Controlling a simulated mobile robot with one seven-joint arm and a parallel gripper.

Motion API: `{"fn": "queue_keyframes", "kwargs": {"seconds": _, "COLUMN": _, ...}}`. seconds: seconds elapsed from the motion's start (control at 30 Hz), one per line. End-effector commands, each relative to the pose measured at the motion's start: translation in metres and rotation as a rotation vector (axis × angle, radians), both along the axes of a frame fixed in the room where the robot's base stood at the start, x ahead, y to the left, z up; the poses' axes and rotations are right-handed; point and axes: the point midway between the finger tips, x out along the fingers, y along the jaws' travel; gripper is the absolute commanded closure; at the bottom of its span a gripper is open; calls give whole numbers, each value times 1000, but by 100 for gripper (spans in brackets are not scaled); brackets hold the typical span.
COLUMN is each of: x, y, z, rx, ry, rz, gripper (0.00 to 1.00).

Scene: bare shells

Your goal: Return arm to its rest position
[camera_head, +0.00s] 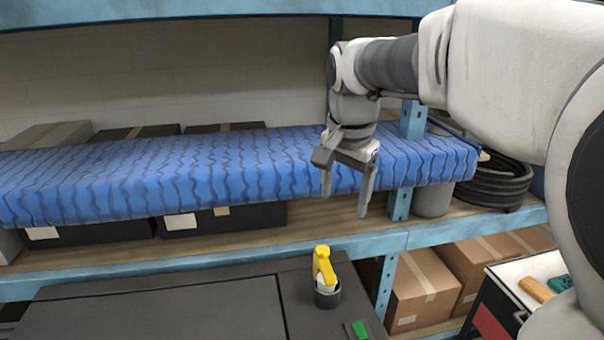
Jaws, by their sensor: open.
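My gripper (346,180) hangs from my white and grey arm, which reaches in from the right. Its two grey fingers point down and stand apart, with nothing between them. In the picture it overlaps the right part of a long blue roll with dark wavy lines (190,172). I cannot tell whether the fingers touch the roll, but they look to be in front of it. Below the gripper, a yellow-topped spray bottle (323,264) stands upright in a dark round holder (328,298).
The dark bench top (160,315) around the holder looks mostly clear, with a green item (357,330) near its right edge. Blue shelving (400,242) with a post runs behind. Cardboard boxes (420,288) sit on a lower shelf. Black coiled hoses (497,183) lie at the right.

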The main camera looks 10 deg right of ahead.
Motion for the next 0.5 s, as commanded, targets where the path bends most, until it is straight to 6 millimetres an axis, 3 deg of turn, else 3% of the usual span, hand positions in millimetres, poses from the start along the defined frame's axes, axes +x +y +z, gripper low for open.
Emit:
{"fn": "queue_keyframes", "kwargs": {"seconds": 0.17, "x": -3, "y": 0, "z": 0, "rx": -3, "ry": -3, "rz": 11, "gripper": 22}}
{"fn": "queue_keyframes", "kwargs": {"seconds": 0.27, "x": -15, "y": -1, "z": 1, "rx": -13, "ry": -17, "rz": 52, "gripper": 22}}
{"fn": "queue_keyframes", "kwargs": {"seconds": 0.5, "x": -71, "y": -4, "z": -4, "rx": -70, "ry": -76, "rz": 255, "gripper": 22}}
